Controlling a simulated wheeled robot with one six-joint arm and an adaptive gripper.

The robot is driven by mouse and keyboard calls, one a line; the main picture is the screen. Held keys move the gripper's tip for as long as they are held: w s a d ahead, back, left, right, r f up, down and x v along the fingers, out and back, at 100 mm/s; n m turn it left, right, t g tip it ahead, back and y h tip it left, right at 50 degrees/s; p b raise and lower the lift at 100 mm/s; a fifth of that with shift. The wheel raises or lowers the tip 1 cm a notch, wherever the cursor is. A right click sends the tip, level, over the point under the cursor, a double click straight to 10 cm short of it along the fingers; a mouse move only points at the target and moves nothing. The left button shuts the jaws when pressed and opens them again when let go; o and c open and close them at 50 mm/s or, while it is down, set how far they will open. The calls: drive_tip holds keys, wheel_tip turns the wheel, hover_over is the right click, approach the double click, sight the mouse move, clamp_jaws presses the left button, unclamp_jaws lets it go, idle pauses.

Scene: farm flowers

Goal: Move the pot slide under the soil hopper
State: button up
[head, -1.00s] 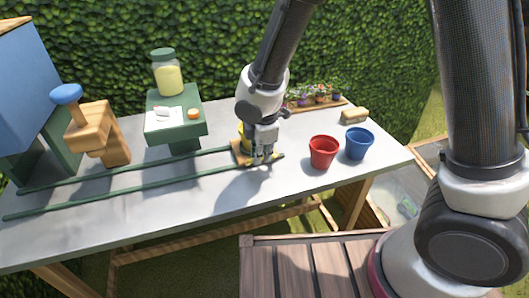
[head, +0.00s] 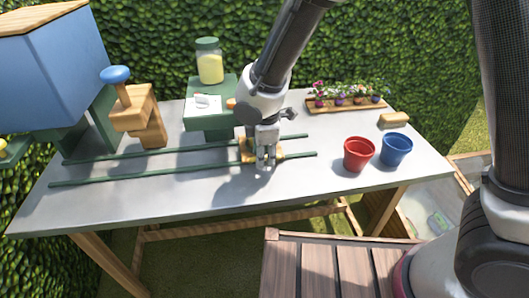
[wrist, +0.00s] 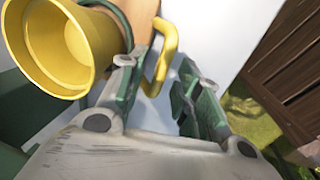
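The pot slide is a wooden carriage (head: 247,153) on two green rails (head: 150,172), right of their middle; rail shows on both sides of it. In the wrist view, the wooden slide (wrist: 138,16) carries a yellow pot (wrist: 60,45) and has a yellow handle (wrist: 167,50). The pot is mostly hidden behind my arm in the head view. My gripper (head: 265,163) points down at the slide. In the wrist view its green-padded fingers (wrist: 160,92) are apart, with the handle between them, closer to the left finger. The blue soil hopper (head: 50,70) stands at the rails' left end.
A wooden press (head: 140,118) with a blue knob and a green stand (head: 210,118) with a jar (head: 209,62) are behind the rails. Red (head: 358,154) and blue (head: 396,150) pots, a flower tray (head: 345,103) and a tan block (head: 394,119) are at right. The table front is clear.

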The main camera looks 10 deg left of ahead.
wheel_tip(320, 180, up, 12)
drive_tip(key=s, duration=0.2)
drive_tip(key=shift+d, duration=0.35)
drive_tip(key=shift+s+f, duration=0.1)
